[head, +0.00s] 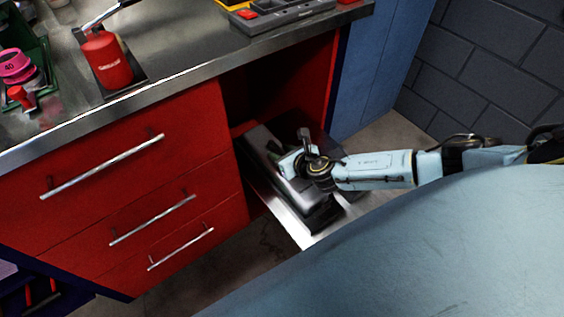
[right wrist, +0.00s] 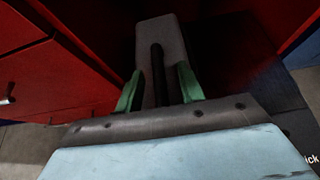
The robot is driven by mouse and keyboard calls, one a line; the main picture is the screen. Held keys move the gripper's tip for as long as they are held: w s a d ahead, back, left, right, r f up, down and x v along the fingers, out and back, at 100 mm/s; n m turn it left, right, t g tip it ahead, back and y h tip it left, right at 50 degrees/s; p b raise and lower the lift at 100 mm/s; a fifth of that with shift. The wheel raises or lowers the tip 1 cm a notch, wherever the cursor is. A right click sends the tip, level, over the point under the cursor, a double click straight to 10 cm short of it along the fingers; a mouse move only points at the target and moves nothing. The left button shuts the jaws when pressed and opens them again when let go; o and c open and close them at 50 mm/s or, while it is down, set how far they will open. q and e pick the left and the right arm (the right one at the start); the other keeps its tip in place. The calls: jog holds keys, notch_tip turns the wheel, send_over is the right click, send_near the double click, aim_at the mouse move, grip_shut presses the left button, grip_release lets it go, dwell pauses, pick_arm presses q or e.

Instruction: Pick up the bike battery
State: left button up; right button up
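The bike battery (head: 314,212) is a long dark grey and black block. It lies on a metal shelf (head: 291,228) in the open bay of the red bench. My right gripper (head: 288,164) is over the battery, and its arm comes in from the right. In the right wrist view the green fingers (right wrist: 159,90) are spread apart on either side of the grey battery body (right wrist: 151,32), with a black bar along its middle. I cannot tell whether the fingers touch it. The gripper and wrist hide part of the battery. My left gripper is not in view.
Red drawers (head: 121,235) with metal handles stand left of the bay. The benchtop (head: 180,45) holds a red can (head: 106,60), pink and red items, and a grey tool tray (head: 285,17). A blue panel (head: 372,70) bounds the bay's right side.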

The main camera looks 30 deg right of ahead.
jog(key=shift+c, duration=0.5)
grip_shut()
dwell(0.8)
jog(key=shift+w+r, duration=0.25)
